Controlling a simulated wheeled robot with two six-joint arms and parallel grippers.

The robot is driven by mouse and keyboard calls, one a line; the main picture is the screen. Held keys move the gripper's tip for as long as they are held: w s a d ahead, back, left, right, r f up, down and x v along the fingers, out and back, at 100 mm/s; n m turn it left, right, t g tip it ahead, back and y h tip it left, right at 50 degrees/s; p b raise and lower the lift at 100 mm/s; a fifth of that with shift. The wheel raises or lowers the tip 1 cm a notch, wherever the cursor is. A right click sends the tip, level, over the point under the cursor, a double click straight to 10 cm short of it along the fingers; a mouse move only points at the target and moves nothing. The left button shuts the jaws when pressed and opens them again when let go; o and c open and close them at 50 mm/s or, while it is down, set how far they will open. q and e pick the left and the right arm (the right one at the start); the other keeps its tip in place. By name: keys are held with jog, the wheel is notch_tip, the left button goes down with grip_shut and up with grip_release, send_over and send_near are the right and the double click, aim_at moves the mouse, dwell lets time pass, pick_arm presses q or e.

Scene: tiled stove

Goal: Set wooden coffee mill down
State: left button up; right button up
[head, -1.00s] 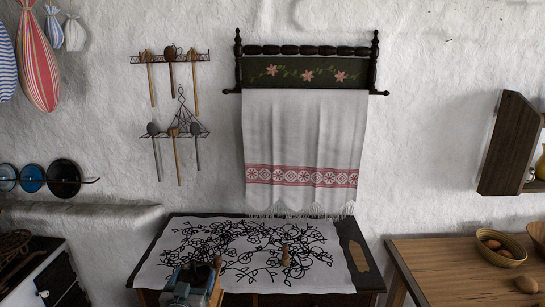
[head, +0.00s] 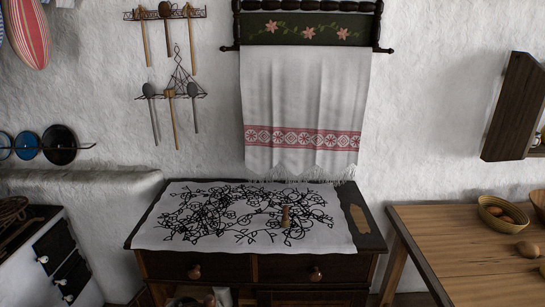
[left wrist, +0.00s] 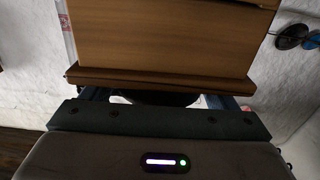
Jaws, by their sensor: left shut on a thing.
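The wooden coffee mill (left wrist: 165,40) fills the top of the left wrist view as a brown wooden box with a wider base edge. My left gripper (left wrist: 160,97) is shut on it; its bluish fingers show partly at the mill's lower edge. The rest of the mill is out of frame, and what is under it is hidden. Neither the mill nor my left gripper shows in the head view. My right gripper is in no view.
A dark drawer cabinet (head: 205,267) bears a white cloth (head: 160,232) with black floral pattern. A small brown wooden object (head: 285,217) stands on it. A wooden table (head: 460,243) with a basket (head: 503,211) is right, a stove (head: 35,263) left. The cloth's left part is clear.

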pick_arm(q)
jog(key=shift+s+a+r+b, duration=0.1)
jog(key=shift+s+b, duration=0.05)
jog(key=shift+s, duration=0.65)
jog(key=shift+s+a+b, duration=0.1)
jog(key=shift+s+b, duration=0.05)
jog(key=shift+s, duration=0.6)
jog(key=shift+w, duration=0.15)
